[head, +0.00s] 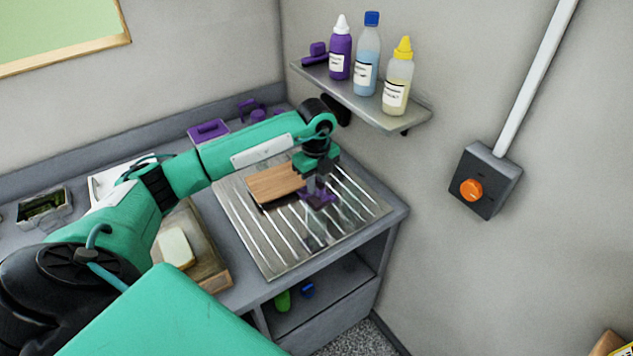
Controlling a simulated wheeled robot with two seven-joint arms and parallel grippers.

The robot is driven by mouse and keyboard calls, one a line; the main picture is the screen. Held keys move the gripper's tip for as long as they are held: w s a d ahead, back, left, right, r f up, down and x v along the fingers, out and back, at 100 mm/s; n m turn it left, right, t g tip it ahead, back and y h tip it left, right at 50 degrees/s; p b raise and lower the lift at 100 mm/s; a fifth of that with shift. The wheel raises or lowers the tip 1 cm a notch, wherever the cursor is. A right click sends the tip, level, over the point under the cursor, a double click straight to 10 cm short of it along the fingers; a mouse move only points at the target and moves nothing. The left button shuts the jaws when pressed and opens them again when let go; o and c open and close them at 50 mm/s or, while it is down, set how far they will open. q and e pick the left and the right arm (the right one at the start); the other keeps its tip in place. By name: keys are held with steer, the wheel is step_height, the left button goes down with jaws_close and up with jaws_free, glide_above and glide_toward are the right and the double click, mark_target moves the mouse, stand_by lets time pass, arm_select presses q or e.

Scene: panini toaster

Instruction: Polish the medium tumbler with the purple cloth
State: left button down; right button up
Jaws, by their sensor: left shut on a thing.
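My left gripper (316,181) reaches over the ribbed metal drainboard (262,240) and points down. It is shut on the purple cloth (318,198), which hangs as a small dark bunch at its fingertips. A faint clear shape, seemingly a glass tumbler (316,232), shows just below the cloth on the drainboard. It is too transparent to tell its size or whether the cloth touches it. My right gripper is not in view.
A wooden board (275,184) lies on the drainboard beside the gripper. A wall shelf (365,102) with several bottles juts out above. Purple items (208,131) stand behind my left arm. An orange-knobbed box (486,180) is on the right wall. The drainboard's right side is clear.

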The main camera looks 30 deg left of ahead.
arm_select(q)
steer(key=shift+f, duration=0.25)
steer(key=shift+f+b, duration=0.35)
steer(key=shift+b, duration=0.15)
stand_by(1.4)
steer(key=shift+w+a+f+b, duration=0.1)
steer(key=shift+w+a+b, duration=0.2)
steer(key=shift+a, duration=0.35)
steer(key=shift+w+a+b, duration=0.15)
steer(key=shift+a+b, duration=0.1)
steer(key=shift+a, duration=0.4)
steer(key=shift+w+a, duration=0.1)
steer(key=shift+a, duration=0.25)
